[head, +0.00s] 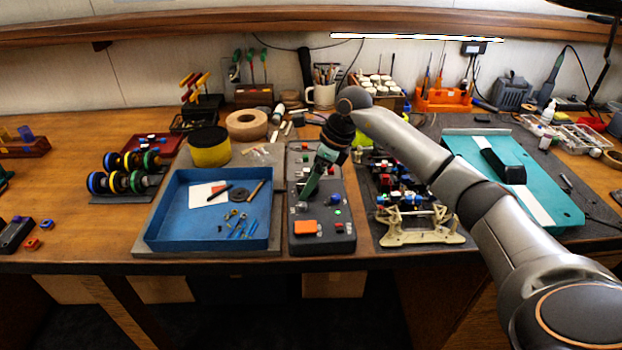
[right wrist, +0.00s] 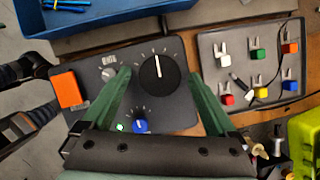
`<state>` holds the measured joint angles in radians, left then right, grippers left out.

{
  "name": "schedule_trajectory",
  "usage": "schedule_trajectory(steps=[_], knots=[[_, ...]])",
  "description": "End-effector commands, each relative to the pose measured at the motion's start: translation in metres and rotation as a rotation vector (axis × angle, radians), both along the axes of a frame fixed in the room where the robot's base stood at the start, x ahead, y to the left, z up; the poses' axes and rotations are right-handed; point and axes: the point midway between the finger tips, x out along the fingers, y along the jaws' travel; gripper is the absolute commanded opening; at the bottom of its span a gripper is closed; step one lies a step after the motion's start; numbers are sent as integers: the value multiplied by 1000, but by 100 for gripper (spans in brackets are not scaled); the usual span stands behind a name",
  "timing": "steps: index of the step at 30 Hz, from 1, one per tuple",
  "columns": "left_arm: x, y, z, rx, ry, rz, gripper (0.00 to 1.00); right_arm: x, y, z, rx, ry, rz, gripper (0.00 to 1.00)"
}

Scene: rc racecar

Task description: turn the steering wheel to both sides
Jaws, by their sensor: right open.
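A grey control box (head: 345,238) lies on the bench in front of me. In the right wrist view, the box (right wrist: 180,120) carries a large round black knob (right wrist: 160,84) with a white pointer line, taken as the steering wheel. The pointer is near the top of its dial marks. My right gripper (head: 318,178) reaches down over the box and mostly hides the knob in the head view. Its green fingers are open, one on each side of the knob with visible gaps; I cannot tell their height against it. My left gripper is not in view.
The box also has an orange button (right wrist: 68,89), a small blue knob (right wrist: 139,125) and a lit green light (right wrist: 120,127). A blue tray (head: 160,228) stands close on the left. A beige car chassis (head: 420,240) is to the right. A grey tray (right wrist: 248,33) holds coloured connectors.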

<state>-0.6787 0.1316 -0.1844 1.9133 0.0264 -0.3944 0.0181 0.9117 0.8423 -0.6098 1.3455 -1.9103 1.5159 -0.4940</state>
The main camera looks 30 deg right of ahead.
Motion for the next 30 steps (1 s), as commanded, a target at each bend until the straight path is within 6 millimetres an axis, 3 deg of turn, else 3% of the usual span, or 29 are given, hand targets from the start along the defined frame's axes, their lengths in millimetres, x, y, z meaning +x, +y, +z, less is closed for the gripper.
schedule_trajectory(steps=[7,30], knots=[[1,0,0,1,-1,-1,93,0,0,-1,0,0,0,92],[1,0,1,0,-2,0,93,0,0,0,1,1,0,7]])
